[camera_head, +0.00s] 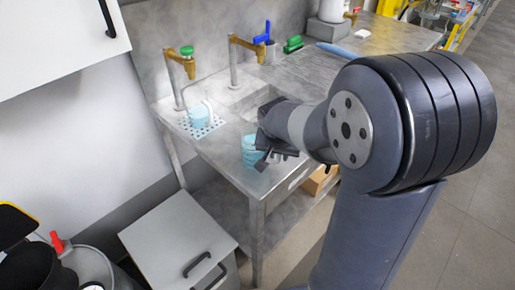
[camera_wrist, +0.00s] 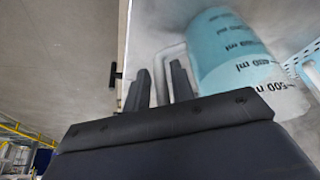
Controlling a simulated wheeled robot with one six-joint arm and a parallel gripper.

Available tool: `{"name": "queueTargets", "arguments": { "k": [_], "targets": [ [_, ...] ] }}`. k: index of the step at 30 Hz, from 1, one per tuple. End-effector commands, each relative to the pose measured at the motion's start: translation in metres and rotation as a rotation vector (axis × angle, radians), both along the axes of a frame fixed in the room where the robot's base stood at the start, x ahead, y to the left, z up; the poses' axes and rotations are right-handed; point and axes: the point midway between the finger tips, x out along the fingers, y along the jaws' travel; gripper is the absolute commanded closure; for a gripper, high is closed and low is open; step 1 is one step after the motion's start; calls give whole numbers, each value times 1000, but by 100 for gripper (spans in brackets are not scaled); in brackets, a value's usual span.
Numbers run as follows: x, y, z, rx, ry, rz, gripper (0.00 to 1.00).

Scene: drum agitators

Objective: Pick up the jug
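A light blue measuring jug (camera_head: 249,152) stands on the metal bench near its front left corner. In the wrist view the jug (camera_wrist: 232,45) is large, with dark ml marks and a pale loop handle (camera_wrist: 160,72) on its left side. My gripper (camera_head: 264,152) is at the jug in the head view and hides part of it. In the wrist view the two dark fingers of my gripper (camera_wrist: 160,88) are apart, one on each side of the handle's upright part. I cannot tell whether either finger touches it. A second light blue jug (camera_head: 199,116) stands farther back on the bench.
The second jug is on a pale blue perforated mat (camera_head: 188,127). A grey cabinet (camera_head: 175,235) stands front left. A white wall cupboard (camera_head: 55,45) hangs upper left.

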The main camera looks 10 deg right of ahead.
Motion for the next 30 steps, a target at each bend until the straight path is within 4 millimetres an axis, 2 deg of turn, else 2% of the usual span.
{"name": "queueTargets", "arguments": {
  "k": [5,13,30],
  "targets": [
    [0,0,0,0,0,0,78],
    [0,0,0,0,-1,0,100],
    [1,0,2,1,-3,1,100]
  ]
}}
